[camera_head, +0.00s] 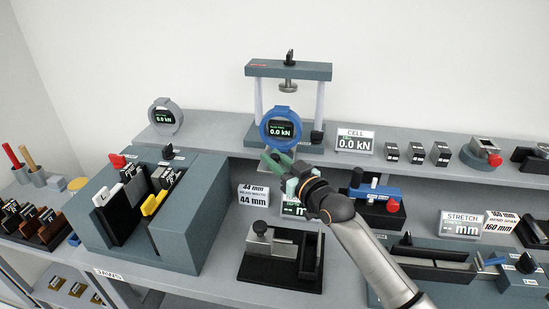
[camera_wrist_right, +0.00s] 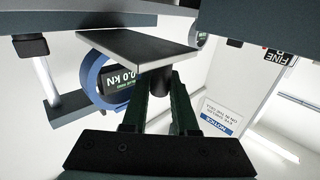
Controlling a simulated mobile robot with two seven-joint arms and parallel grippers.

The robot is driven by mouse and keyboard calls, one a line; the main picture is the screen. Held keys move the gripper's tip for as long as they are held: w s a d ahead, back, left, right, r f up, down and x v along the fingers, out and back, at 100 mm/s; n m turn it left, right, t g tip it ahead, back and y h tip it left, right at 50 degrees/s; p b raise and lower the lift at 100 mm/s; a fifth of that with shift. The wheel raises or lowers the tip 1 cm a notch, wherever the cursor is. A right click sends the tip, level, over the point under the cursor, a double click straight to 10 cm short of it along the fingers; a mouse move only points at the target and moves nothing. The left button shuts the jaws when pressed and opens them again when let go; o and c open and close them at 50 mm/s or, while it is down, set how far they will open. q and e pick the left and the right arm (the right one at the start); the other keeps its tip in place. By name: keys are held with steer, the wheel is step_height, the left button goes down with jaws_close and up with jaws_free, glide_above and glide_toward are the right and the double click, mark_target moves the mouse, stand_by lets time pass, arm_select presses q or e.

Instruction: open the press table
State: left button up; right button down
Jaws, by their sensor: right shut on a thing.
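The press (camera_head: 290,70) stands on the raised back shelf, with two pale columns, a grey crosshead and a blue ring gauge (camera_head: 281,128) reading 0.0 kN. My right gripper (camera_head: 278,163) has green fingers and is at the press's front, just below the gauge. In the right wrist view, its fingers (camera_wrist_right: 160,92) are shut on a short dark round handle (camera_wrist_right: 160,80). The flat press table (camera_wrist_right: 135,48) lies right beside this handle. In the head view the gauge and gripper hide most of the table. My left gripper is not in view.
A cell display (camera_head: 355,140) stands right of the press. A jaw rack (camera_head: 205,210) is at left, and a black fixture (camera_head: 280,258) lies below the gripper. A blue-handled device (camera_head: 375,192) is close to the right of my right arm.

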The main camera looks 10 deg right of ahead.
steer(key=shift+w, duration=0.1)
steer(key=c, duration=0.7)
jaws_free()
steer(key=b+v, duration=0.1)
steer(key=v, duration=1.1)
steer(key=shift+s+d, duration=0.15)
steer(key=shift+s, duration=0.1)
steer(key=shift+f, duration=0.1)
